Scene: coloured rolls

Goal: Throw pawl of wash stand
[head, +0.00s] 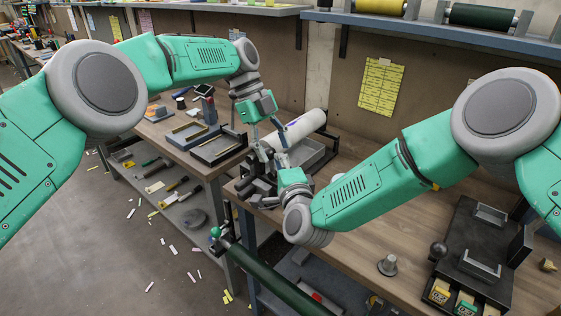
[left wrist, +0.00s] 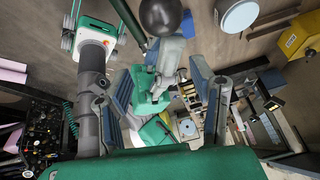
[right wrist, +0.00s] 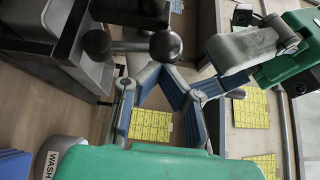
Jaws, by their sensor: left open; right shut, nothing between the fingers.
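The white roll (head: 308,122) lies at the wall end of the bench, beside grey and black stand parts (head: 262,185). A label reading WASH shows on a pale rounded part (right wrist: 52,160) in the right wrist view. Dark ball knobs (right wrist: 165,46) stand just past my right fingers there; a dark ball (left wrist: 160,15) tops the left wrist view. I cannot tell which part is the pawl. My left gripper (head: 268,142) is open and empty, close above my right gripper (head: 280,153), which is shut and empty. In the left wrist view my right gripper's green body (left wrist: 150,95) shows between the left fingers.
A black stand with grey cradles (head: 482,262) and a grey knob (head: 388,265) are at the right on the bench. A dark green roll (head: 275,280) extends below the bench edge. Trays (head: 218,150) lie on the left bench. Bare bench top is between the knob and my right arm.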

